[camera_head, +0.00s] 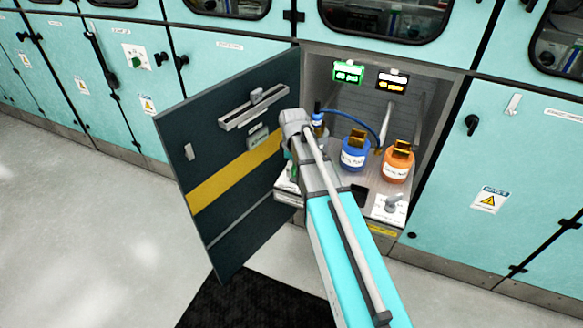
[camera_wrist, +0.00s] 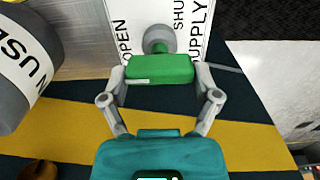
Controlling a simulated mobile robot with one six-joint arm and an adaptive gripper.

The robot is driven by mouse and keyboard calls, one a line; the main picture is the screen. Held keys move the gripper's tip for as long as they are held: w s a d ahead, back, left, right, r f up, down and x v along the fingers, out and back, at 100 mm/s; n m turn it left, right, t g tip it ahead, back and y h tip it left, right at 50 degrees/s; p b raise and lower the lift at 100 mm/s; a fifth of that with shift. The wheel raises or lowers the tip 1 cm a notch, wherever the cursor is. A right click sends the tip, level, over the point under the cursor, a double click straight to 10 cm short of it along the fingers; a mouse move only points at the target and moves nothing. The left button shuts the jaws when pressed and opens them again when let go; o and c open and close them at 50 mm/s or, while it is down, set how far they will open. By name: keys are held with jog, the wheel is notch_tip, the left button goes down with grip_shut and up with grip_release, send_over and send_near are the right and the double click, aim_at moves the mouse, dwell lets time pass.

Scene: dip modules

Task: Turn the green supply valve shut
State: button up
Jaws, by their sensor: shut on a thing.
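The green supply valve handle (camera_wrist: 160,69) lies crosswise in the wrist view, in front of a round grey hub (camera_wrist: 158,40). A white plate behind it (camera_wrist: 140,17) reads OPEN on the left and SHUT and SUPPLY on the right. My gripper (camera_wrist: 161,78) has one finger at each end of the handle and is shut on it. In the head view my arm reaches into the open cabinet bay and covers most of the gripper and valve.
The dark cabinet door (camera_head: 235,165) with a yellow stripe stands open left of my arm. A blue bottle (camera_head: 354,152) and an orange bottle (camera_head: 398,160) stand in the bay right of it. A grey knob (camera_head: 392,203) sits at the front right. A labelled grey container (camera_wrist: 22,65) is close on the left.

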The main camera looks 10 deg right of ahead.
jog(key=shift+s+d+m, duration=0.1)
jog(key=shift+d+m, duration=0.1)
jog(key=shift+m, duration=0.2)
jog(key=shift+d+m, duration=0.1)
jog(key=shift+m, duration=1.1)
jog(key=m, duration=1)
jog(key=shift+s, duration=0.1)
jog(key=m, duration=0.4)
jog(key=shift+m, duration=0.4)
jog(key=o, duration=0.9)
jog(key=shift+a, duration=0.2)
jog(key=shift+o, duration=0.3)
